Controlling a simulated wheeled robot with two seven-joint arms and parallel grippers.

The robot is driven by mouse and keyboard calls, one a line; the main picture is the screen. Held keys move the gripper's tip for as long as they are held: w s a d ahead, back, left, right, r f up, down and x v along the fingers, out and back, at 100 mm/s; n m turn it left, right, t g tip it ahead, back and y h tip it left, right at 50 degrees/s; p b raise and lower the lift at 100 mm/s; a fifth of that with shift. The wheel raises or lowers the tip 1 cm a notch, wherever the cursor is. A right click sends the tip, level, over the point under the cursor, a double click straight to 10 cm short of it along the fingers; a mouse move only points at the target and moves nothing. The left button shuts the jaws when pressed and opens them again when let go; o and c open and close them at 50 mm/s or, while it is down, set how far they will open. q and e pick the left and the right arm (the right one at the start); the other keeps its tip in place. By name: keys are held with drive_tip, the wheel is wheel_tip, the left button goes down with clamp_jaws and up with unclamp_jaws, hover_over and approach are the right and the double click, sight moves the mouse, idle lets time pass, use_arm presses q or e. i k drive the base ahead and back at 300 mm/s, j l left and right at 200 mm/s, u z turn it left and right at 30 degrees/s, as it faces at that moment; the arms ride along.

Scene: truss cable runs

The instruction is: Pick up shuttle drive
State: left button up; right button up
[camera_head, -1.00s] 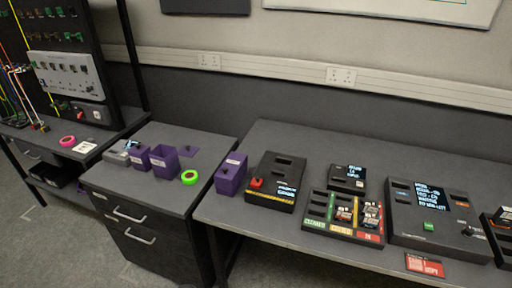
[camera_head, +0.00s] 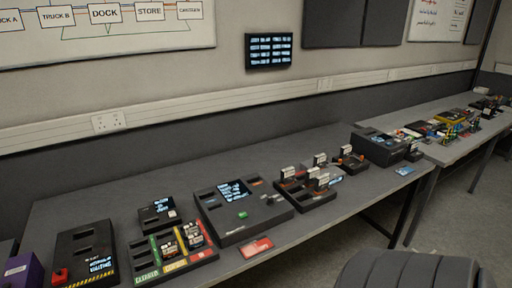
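No drive can be picked out by name as the shuttle drive; the labels are too small to read. Several small drive-like cartridges stand in a dark dock (camera_head: 318,200) right of the middle of the bench. Others sit in a tray with green, yellow and red strips (camera_head: 147,274) at the left. A cartridge (camera_head: 348,151) with a pale label stands at the back right of the dock. Neither of my grippers is in view.
A console with a lit screen and green button (camera_head: 243,215) stands between tray and dock. A red card (camera_head: 255,247) lies at the front edge. A black box with a red button (camera_head: 84,256) is at left. A dark ribbed object (camera_head: 405,270) fills the bottom right foreground.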

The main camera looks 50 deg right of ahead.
sight(319, 160)
drive_tip(key=z, duration=2.1)
